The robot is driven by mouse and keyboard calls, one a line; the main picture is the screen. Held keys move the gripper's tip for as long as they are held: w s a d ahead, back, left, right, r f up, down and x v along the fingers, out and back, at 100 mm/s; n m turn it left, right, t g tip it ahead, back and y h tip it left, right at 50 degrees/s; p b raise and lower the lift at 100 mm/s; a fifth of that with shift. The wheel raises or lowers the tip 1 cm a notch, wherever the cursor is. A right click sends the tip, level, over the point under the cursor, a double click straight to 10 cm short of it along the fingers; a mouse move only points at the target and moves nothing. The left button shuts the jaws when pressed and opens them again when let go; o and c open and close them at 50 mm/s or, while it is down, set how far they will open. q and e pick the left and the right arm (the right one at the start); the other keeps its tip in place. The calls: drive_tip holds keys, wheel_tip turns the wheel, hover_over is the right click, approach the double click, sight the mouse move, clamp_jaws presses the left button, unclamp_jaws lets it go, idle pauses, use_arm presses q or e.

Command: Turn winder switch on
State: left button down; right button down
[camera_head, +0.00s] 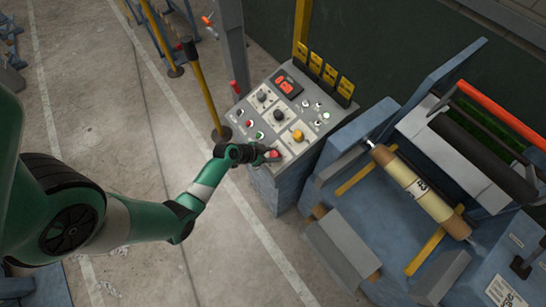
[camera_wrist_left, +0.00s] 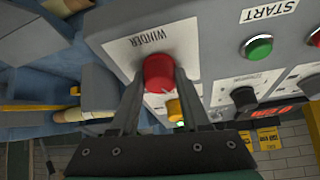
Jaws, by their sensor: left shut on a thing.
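The winder switch is a red round knob (camera_wrist_left: 158,71) beside the label "WINDER" in the left wrist view. It also shows as a small red knob (camera_head: 274,155) at the lower corner of the control panel (camera_head: 308,121) in the head view. My left gripper (camera_wrist_left: 160,86) has its two fingers on either side of the knob and is shut on it. In the head view this gripper (camera_head: 266,154) reaches the panel from the left. The finger tips partly cover the knob's sides. My right gripper is not in view.
A green START button (camera_wrist_left: 257,46) and a black knob (camera_wrist_left: 244,97) sit near the winder switch. A yellow knob (camera_head: 297,135) is also close by on the panel. A blue machine with a brown roll (camera_head: 412,185) stands right of the panel. A yellow post (camera_head: 206,93) stands left of it.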

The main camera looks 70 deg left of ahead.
use_arm(q)
drive_tip(key=shift+s+m, duration=0.1)
drive_tip(key=shift+m, duration=0.5)
drive_tip(key=m+h+p, duration=0.1)
drive_tip(key=p, duration=0.1)
drive_tip(key=m+p, duration=0.2)
drive_tip(key=m+h+p, duration=0.1)
drive_tip(key=p, duration=0.1)
drive_tip(key=shift+a+r+m+g+h, duration=0.1)
drive_tip(key=shift+r+m+g+h, duration=0.2)
drive_tip(key=shift+m, duration=0.1)
drive_tip(key=m+h+p, duration=0.1)
drive_tip(key=m, duration=0.1)
drive_tip(key=shift+f+m+g, duration=0.1)
drive_tip(key=shift+m+g, duration=0.2)
drive_tip(key=shift+m, duration=0.1)
drive_tip(key=m, duration=0.2)
drive_tip(key=shift+w+f+m+g+h, duration=0.2)
drive_tip(key=shift+m+g+h, duration=0.1)
drive_tip(key=shift+g, duration=0.1)
drive_tip(key=shift+m+g+h, duration=0.4)
drive_tip(key=shift+m, duration=0.8)
drive_tip(key=shift+c, duration=1.9)
unclamp_jaws()
